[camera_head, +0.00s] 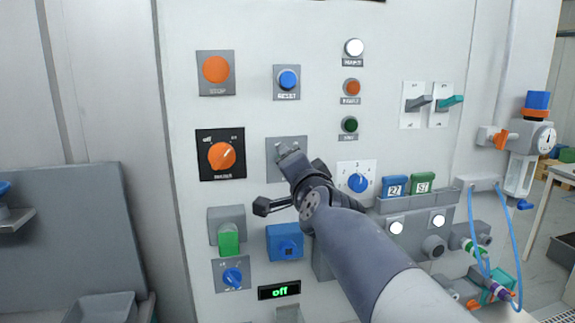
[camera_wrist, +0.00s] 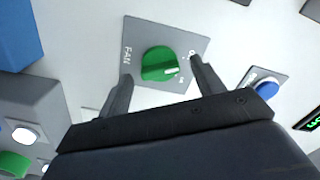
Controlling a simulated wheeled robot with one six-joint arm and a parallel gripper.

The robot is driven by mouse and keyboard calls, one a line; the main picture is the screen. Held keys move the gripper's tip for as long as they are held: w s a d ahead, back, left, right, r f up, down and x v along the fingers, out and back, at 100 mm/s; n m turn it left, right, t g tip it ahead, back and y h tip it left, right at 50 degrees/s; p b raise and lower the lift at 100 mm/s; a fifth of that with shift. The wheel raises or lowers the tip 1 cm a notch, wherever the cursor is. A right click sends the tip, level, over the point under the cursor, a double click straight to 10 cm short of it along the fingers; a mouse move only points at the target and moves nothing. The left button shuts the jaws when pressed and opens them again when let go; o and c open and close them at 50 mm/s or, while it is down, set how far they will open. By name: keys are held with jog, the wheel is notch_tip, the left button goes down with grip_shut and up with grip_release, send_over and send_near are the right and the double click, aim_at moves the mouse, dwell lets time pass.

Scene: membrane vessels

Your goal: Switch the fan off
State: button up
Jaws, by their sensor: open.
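The fan switch is a green rotary knob (camera_wrist: 159,64) on a grey plate (camera_wrist: 187,33) lettered FAN in the wrist view. A white mark on the knob points right in that view, toward small lettering I cannot read clearly. My gripper (camera_wrist: 161,72) is open, with one finger to each side of the knob. I cannot tell whether the fingers touch it. In the head view my gripper (camera_head: 284,150) is in front of a grey plate (camera_head: 272,145) on the panel and hides the knob.
An orange rotary knob (camera_head: 222,156) is left of my gripper, a blue button (camera_head: 288,80) above it and a blue dial (camera_head: 358,182) to the right. A display (camera_head: 279,290) below reads off. A blue button (camera_wrist: 266,89) is close to the right finger in the wrist view.

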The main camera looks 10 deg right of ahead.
jog(key=s+p, duration=0.2)
jog(key=s, duration=0.7)
jog(key=shift+s+p, duration=0.35)
jog(key=shift+w, duration=0.1)
jog(key=w+b, duration=0.3)
jog(key=w, duration=0.7)
jog(key=shift+w, duration=0.35)
jog(key=shift+s, duration=0.1)
